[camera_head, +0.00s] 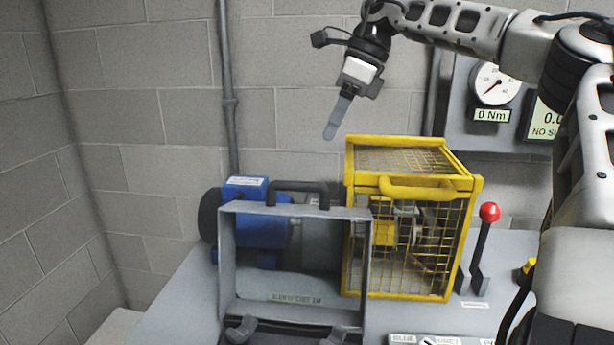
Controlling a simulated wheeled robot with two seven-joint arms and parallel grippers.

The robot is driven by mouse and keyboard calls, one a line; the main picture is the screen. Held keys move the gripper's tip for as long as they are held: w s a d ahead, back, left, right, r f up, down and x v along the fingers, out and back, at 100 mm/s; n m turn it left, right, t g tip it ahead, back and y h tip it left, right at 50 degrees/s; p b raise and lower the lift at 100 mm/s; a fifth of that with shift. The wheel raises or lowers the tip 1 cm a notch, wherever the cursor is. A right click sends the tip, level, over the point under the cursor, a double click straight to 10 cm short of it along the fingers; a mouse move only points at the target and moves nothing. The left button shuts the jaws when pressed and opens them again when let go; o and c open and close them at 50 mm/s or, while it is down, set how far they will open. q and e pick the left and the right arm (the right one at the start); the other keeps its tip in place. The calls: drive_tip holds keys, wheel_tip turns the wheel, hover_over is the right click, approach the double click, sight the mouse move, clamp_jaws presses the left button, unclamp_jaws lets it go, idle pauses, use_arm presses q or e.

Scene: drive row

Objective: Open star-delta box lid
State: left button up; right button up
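A grey rectangular frame with a black handle (300,187) on its top edge stands upright at the lower middle; it looks like the star-delta box lid (228,265), raised. The blue motor shows through its see-through middle, and the lettering low on it is reversed or upside down. Dark fittings show at its foot, and the box below is mostly cut off by the picture's lower edge. My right gripper (338,118) hangs above and behind the lid, apart from everything, fingers pointing down. Its fingers overlap in this view, so their gap is hidden. My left gripper is out of view.
A yellow mesh guard cage (405,160) stands right of the lid. A blue motor (245,205) is behind it at left. A red-knobbed lever (489,212) stands right of the cage. A dial gauge (495,85) and a display hang on the back wall. My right arm fills the right side.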

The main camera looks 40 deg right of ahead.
drive_tip(key=x, duration=1)
drive_tip(key=shift+w+f, duration=0.2)
drive_tip(key=shift+f, duration=0.05)
clamp_jaws()
